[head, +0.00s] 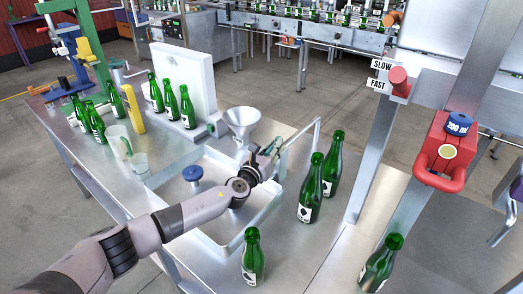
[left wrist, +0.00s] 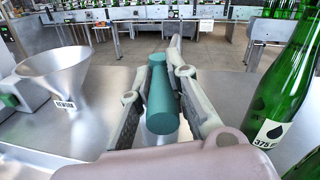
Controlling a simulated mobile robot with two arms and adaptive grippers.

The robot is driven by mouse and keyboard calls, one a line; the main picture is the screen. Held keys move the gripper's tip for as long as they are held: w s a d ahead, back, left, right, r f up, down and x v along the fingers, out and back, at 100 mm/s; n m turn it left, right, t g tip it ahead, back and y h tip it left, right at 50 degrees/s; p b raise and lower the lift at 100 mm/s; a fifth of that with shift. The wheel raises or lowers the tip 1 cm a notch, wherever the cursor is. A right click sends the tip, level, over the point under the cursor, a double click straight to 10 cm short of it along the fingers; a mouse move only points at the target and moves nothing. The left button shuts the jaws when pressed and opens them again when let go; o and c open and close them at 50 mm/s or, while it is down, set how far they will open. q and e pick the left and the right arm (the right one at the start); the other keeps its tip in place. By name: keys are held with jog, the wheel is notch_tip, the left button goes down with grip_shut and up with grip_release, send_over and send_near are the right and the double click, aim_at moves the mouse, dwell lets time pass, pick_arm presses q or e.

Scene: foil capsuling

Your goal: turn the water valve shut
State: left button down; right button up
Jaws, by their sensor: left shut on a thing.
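My left gripper (head: 268,160) reaches over the sink (head: 215,240) on the steel bench. In the left wrist view, its two fingers (left wrist: 168,95) are closed on either side of a teal cylindrical handle (left wrist: 161,108). A bare metal pipe (left wrist: 175,48) shows just beyond the handle. In the head view this metal pipe (head: 302,134) runs up and to the right from the gripper. The handle is mostly hidden there by the fingers. I cannot tell how far the valve is turned. My right gripper is not in view.
A metal funnel (head: 241,121) stands close behind the gripper. A blue knob (head: 192,173) is left of it. Green bottles (head: 311,190) stand close on the right, and another (head: 253,258) stands in front. A red clamp-like device (head: 440,155) is at the far right.

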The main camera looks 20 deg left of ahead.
pick_arm(q)
jog(key=shift+d+r+n+y+p, duration=0.3)
jog(key=shift+r+n+y+p, duration=0.1)
jog(key=shift+y, duration=0.2)
jog(key=shift+n+y+p, duration=0.3)
jog(key=shift+y, duration=0.2)
jog(key=shift+d+f+n+t+y+p, duration=0.15)
jog(key=shift+n+t+y+p, duration=0.2)
jog(key=shift+n+y, duration=0.4)
jog(key=shift+d+n+y, duration=0.1)
jog(key=shift+n+y, duration=0.25)
jog(key=shift+y, duration=0.5)
jog(key=shift+n+y, duration=0.3)
jog(key=shift+y, duration=0.1)
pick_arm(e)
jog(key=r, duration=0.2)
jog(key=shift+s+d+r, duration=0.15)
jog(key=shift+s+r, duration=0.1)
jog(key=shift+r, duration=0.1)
pick_arm(q)
jog(key=shift+w, duration=0.1)
jog(key=c, duration=1.8)
grip_release()
jog(key=shift+o, duration=1.4)
jog(key=shift+w+f, duration=0.15)
jog(key=shift+f, duration=0.05)
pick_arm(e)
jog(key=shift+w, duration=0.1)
